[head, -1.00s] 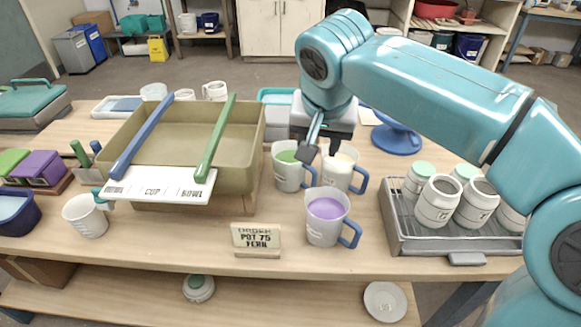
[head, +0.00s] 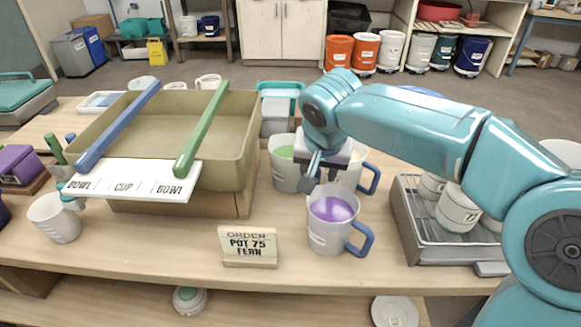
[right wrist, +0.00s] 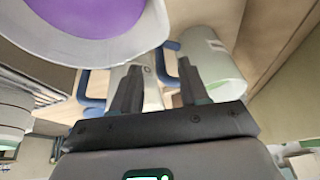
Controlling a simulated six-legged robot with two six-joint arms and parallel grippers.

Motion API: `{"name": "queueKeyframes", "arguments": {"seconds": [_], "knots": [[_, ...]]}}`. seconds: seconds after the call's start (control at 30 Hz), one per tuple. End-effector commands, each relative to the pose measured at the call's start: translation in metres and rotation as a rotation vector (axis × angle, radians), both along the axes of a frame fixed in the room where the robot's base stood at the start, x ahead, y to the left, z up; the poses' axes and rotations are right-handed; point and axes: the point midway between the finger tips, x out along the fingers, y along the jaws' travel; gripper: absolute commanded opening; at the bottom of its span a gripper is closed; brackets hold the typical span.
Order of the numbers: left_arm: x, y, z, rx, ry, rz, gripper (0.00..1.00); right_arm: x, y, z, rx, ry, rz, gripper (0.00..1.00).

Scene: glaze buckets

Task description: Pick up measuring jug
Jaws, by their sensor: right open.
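Three white measuring jugs with coloured contents stand on the table in the head view. The purple-filled jug (head: 325,238) is at the front, upright, with its blue handle to the right. The green-filled jug (head: 283,175) is behind it to the left. The pale-filled jug (head: 354,177) is behind to the right, partly hidden by my right gripper (head: 318,172). That gripper points down, open and empty, by the purple jug's back rim. In the right wrist view the purple jug (right wrist: 150,30) is large at top left, outside the fingers (right wrist: 160,88). My left gripper is not in view.
A khaki basin (head: 225,160) with a blue and a green stick across it stands to the left. An order sign (head: 248,244) stands at the front edge. A metal rack tray (head: 425,240) with white jars is at right. A white mug (head: 52,222) is far left.

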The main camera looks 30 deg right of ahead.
Motion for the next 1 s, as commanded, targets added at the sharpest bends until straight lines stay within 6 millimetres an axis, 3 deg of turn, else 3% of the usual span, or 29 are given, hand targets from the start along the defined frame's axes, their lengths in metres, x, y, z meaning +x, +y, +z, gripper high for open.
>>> {"name": "queueKeyframes", "arguments": {"seconds": [0.4,0.7,0.83,1.0], "knots": [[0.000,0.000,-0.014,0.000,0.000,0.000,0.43,0.018,-0.013,-0.050,0.000,0.004,-0.001,0.44],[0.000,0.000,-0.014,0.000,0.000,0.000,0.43,0.021,-0.014,-0.053,0.000,0.001,0.001,0.44],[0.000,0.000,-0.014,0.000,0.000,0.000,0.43,0.021,-0.014,-0.053,0.000,0.001,0.001,0.02],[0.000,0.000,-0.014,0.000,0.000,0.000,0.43,0.021,-0.014,-0.053,0.001,0.001,0.000,0.00]]}}
